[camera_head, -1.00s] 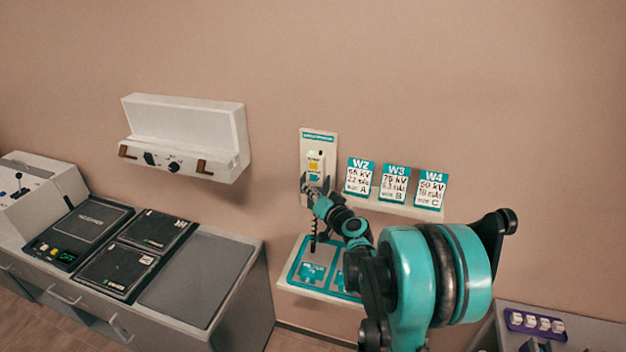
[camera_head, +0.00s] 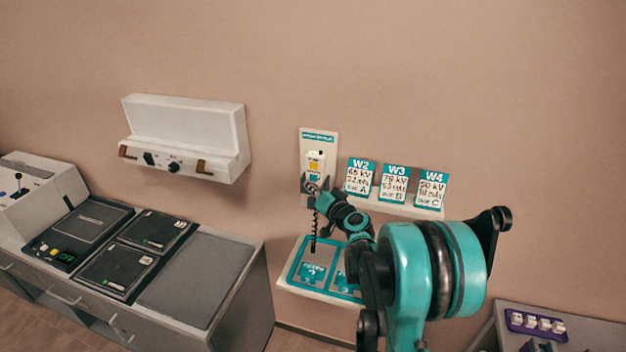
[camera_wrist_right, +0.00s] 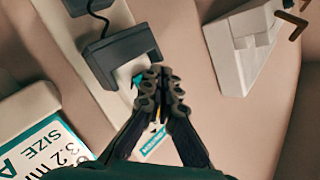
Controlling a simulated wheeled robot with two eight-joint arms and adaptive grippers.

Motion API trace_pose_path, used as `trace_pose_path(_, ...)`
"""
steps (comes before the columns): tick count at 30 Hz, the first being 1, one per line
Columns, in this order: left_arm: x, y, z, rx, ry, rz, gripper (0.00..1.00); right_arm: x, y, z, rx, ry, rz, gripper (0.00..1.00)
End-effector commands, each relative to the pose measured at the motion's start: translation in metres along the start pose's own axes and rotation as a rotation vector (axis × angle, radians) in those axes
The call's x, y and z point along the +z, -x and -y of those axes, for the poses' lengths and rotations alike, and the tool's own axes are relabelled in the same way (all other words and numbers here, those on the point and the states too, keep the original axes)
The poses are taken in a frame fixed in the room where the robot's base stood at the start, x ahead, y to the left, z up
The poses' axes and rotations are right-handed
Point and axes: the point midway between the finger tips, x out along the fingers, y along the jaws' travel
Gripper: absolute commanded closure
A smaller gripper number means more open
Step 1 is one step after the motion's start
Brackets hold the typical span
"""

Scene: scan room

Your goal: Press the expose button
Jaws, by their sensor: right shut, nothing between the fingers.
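A white handset (camera_head: 312,158) hangs upright on a pale wall panel (camera_head: 333,151). It carries a yellow button (camera_head: 314,167) and a teal button (camera_head: 314,178); I cannot read which is the expose button. My right gripper (camera_head: 314,184) is at the handset's lower part, just below the yellow button. In the wrist view my right gripper (camera_wrist_right: 155,80) is shut and empty, its fingertips over the handset beside a dark cradle (camera_wrist_right: 120,55). The fingers hide most of the handset there, and contact cannot be told. My left gripper is out of view.
Cards W2 (camera_head: 360,177), W3 (camera_head: 394,184) and W4 (camera_head: 432,189) stand on a ledge close right of the handset. A coiled cord (camera_head: 314,232) hangs below it, above a small teal-marked shelf (camera_head: 290,283). A white wall unit (camera_head: 190,130) is to the left.

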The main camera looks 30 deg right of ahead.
Motion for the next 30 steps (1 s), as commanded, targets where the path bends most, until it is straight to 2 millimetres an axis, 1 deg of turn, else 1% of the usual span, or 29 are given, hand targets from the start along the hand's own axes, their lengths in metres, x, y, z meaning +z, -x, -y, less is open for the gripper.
trace_pose_path(19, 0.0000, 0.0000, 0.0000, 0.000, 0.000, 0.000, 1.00, 0.0000, 0.0000, 0.0000, 0.000, 0.000, 0.000, 1.00)
trace_pose_path(30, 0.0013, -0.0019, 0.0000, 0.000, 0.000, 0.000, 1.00, -0.0046, -0.0060, -0.0045, 0.000, 0.000, 0.000, 1.00)
